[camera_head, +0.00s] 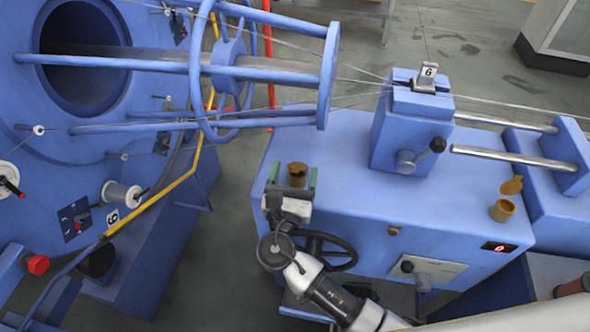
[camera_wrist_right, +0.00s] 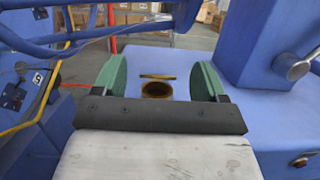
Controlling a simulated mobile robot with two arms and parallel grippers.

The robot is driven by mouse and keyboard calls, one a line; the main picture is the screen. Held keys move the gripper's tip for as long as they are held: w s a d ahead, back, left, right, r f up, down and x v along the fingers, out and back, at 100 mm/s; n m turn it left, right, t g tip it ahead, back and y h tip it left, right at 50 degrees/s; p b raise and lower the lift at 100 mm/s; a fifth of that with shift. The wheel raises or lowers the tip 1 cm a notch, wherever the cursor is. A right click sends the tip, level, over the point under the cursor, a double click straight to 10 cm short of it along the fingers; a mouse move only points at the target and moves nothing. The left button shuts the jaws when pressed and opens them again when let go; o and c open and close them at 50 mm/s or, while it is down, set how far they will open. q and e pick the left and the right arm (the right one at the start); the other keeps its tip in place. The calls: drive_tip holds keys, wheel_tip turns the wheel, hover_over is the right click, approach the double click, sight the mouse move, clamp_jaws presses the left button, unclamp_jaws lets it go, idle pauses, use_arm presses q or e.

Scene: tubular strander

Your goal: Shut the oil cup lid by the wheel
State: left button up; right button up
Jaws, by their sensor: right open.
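The brass-brown oil cup (camera_head: 297,178) by the wheel stands on the near left corner of the blue machine top, beyond the black handwheel (camera_head: 345,243). In the right wrist view the oil cup (camera_wrist_right: 157,91) shows its dark round opening. Its lid (camera_wrist_right: 157,76) stands off the opening on the far side, seen nearly edge-on. My right gripper (camera_head: 291,180) is open, its green fingers apart on either side of the cup in the picture. In the wrist view the right gripper (camera_wrist_right: 159,82) holds nothing, and the cup appears beyond the fingers. My left gripper is out of view.
A second oil cup (camera_head: 502,211) with a raised lid (camera_head: 511,186) stands at the right of the machine top. A blue block with a lever (camera_head: 412,130) rises mid-table. The strander's tubular cage (camera_head: 270,70) and wires run overhead at the back left.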

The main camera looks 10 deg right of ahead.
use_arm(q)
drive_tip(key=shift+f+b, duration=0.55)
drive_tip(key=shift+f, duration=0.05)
use_arm(e)
drive_tip(key=v, duration=1)
